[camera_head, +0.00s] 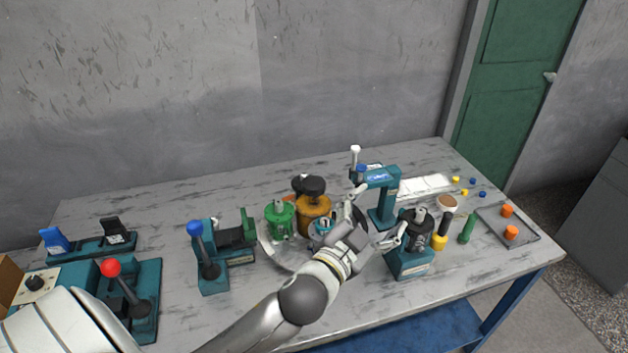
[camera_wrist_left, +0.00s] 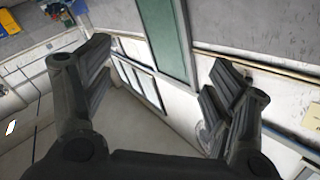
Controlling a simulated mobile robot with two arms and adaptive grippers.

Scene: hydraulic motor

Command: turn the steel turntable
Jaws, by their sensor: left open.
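The steel turntable (camera_head: 270,252) is a round grey plate at the middle of the table, partly hidden by my left wrist. A green part (camera_head: 281,222) and an amber part (camera_head: 314,214) with a dark top stand on it. My left gripper (camera_head: 378,216) is beyond the turntable's right side, with its fingers spread wide between the plate and the teal press. In the left wrist view the open left gripper (camera_wrist_left: 160,100) has nothing between its fingers. I cannot tell whether a finger touches the plate's rim. My right gripper is not in view.
A teal press (camera_head: 382,205) and a teal fixture holding a dark part (camera_head: 412,262) stand close to the left gripper. Blue-knobbed (camera_head: 207,265) and red-knobbed (camera_head: 130,290) lever units are at left. A tray with orange pieces (camera_head: 535,240) is at the right end.

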